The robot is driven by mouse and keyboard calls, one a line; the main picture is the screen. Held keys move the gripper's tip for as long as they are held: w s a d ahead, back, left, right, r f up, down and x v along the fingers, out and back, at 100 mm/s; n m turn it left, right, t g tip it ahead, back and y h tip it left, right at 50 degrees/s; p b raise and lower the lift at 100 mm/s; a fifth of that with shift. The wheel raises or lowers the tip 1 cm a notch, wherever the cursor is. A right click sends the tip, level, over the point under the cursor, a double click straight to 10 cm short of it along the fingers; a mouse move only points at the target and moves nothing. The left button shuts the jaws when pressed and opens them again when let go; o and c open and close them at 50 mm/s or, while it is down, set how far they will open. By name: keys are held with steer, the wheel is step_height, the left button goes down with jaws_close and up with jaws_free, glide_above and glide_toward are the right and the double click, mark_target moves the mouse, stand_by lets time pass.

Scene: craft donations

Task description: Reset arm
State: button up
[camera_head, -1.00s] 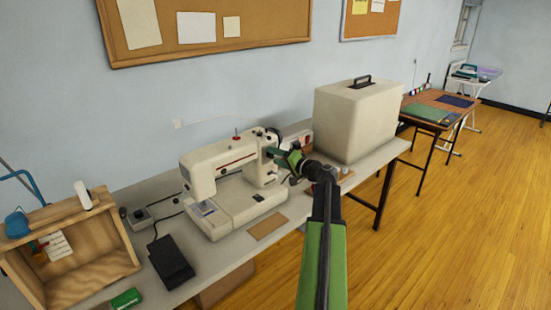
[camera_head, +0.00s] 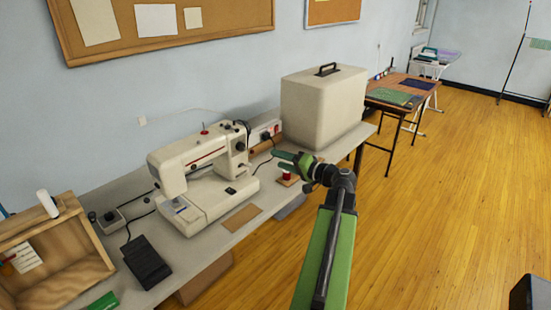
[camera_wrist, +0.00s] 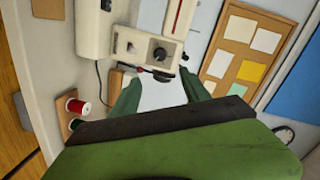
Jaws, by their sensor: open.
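My gripper (camera_head: 282,160) is at the end of my raised green and black arm, above the right part of the long grey table (camera_head: 245,225). Its fingers point left in the head view, toward the sewing machine. In the wrist view the two dark green fingers (camera_wrist: 160,92) are apart with nothing between them. The cream sewing machine (camera_head: 205,175) shows beyond the fingers, and in the wrist view its end with a dark knob (camera_wrist: 145,50) lies ahead of them.
A large cream case (camera_head: 322,110) stands behind my gripper. A red thread spool (camera_wrist: 78,106) sits on a small wooden holder. A wooden crate (camera_head: 50,250) and black pedal (camera_head: 147,260) are at left. The wooden floor (camera_head: 450,200) at right is largely clear.

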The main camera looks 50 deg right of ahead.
steer(key=shift+w, duration=0.1)
stand_by(0.3)
steer(key=w+a+f+n+g+y+p, duration=0.1)
steer(key=w+a+f+n+g+y, duration=0.3)
steer(key=a, duration=0.6)
steer(key=w+a+f+n+g+p, duration=0.1)
steer(key=w+a+f+g+p, duration=0.1)
steer(key=w+a, duration=0.6)
steer(key=w+a+f+n+g+y+p, duration=0.1)
steer(key=w+a+f+n+g+y, duration=0.2)
steer(key=a, duration=0.9)
steer(key=s+a+f+n+g+h+p, duration=0.1)
steer(key=s+a+f+n+g+h, duration=0.1)
steer(key=a, duration=1)
steer(key=s+a+f+n+g+h+p, duration=0.2)
steer(key=s+a+f+n+g+h, duration=0.1)
steer(key=a, duration=1)
steer(key=g+h, duration=0.1)
steer(key=g, duration=0.1)
steer(key=shift+s+g+h+p, duration=0.15)
steer(key=shift+g+h+p, duration=0.15)
steer(key=shift+g+h, duration=0.1)
